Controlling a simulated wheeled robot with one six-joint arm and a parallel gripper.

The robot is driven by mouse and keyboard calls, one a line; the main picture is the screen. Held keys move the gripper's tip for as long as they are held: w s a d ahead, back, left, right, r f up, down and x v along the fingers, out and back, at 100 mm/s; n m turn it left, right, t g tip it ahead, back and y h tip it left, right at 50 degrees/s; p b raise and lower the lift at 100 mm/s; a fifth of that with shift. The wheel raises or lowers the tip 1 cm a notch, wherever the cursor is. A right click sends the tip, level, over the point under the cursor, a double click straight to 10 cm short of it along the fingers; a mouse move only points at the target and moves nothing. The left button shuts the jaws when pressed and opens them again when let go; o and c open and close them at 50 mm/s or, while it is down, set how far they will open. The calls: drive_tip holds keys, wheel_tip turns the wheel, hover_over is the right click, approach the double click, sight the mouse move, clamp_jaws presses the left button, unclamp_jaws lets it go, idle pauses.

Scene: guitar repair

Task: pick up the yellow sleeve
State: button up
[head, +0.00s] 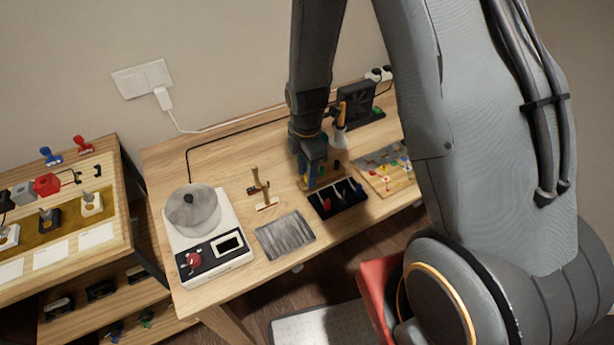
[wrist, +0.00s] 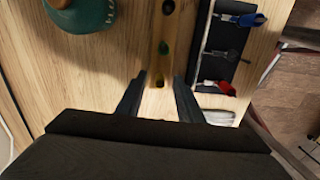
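My gripper (head: 313,178) points down over a narrow wooden rack on the workbench. In the wrist view my gripper (wrist: 158,80) is open, with one finger on each side of the rack (wrist: 161,62). A small dark-centred piece with a yellowish rim (wrist: 160,79) sits in the rack between the fingertips; it may be the yellow sleeve, but its colour is hard to tell. A green piece (wrist: 167,47) and a dark reddish piece (wrist: 168,7) sit farther along the rack. In the head view my gripper hides much of the rack.
A black tray (wrist: 215,72) with red- and blue-handled tools lies right beside the rack. A teal rounded object (wrist: 82,14) stands at its left. In the head view, a grey ribbed mat (head: 285,235) and a white device with a pot (head: 193,210) stand farther left.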

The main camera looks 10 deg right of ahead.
drive_tip(key=c, duration=0.8)
drive_tip(key=shift+r, duration=0.1)
